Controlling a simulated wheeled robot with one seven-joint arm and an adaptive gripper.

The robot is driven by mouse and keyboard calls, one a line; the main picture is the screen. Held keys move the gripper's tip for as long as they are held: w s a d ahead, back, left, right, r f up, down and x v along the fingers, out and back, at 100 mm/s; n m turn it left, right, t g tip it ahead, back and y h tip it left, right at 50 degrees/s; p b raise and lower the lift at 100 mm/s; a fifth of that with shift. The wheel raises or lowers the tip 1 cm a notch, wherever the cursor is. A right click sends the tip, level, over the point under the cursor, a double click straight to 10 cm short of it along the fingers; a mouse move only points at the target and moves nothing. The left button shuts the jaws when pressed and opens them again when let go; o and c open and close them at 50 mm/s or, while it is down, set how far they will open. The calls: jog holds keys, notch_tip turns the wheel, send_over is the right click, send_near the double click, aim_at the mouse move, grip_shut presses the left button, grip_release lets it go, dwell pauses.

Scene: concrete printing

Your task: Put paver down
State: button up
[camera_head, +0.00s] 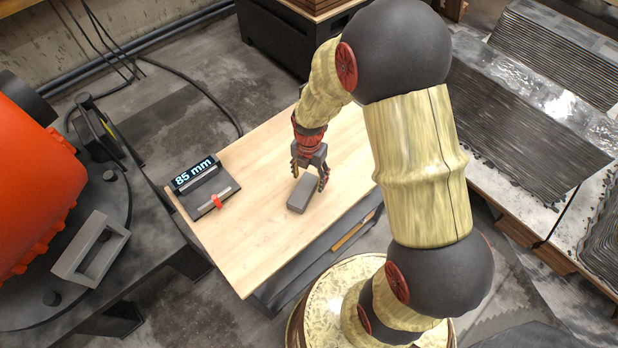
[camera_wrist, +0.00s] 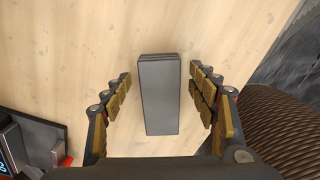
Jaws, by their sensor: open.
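The paver (camera_head: 302,193) is a grey rectangular block resting on the light wooden table (camera_head: 255,245). In the wrist view the paver (camera_wrist: 160,95) lies between the two rows of finger pads, with a gap of bare wood on each side. My gripper (camera_head: 310,176) is open over the paver, fingers pointing down. It also shows open in the wrist view (camera_wrist: 160,105), with neither finger touching the block.
A slide gauge with an "85 mm" display (camera_head: 193,175) lies on the table's left part. A grey hollow frame (camera_head: 91,249) stands on the dark bench at left, near an orange drum (camera_head: 35,185). Layered printed slabs (camera_head: 520,120) fill the right. The table's front left is clear.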

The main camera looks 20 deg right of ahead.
jog(key=s+a+r+m+t+p, duration=0.15)
jog(key=r+m, duration=0.35)
jog(key=r, duration=0.8)
jog(key=s+r+m+t+p, duration=0.1)
jog(key=s+r+m, duration=0.35)
jog(key=r, duration=0.85)
jog(key=s+a+r+m+t, duration=0.1)
jog(key=s+r+m+t, duration=0.2)
jog(key=s+r+m, duration=0.6)
jog(key=s+m, duration=0.2)
jog(key=m, duration=0.5)
jog(key=shift+r, duration=0.35)
jog(key=shift+w+a+m, duration=0.1)
jog(key=shift+m, duration=0.15)
jog(key=shift+c, duration=1.1)
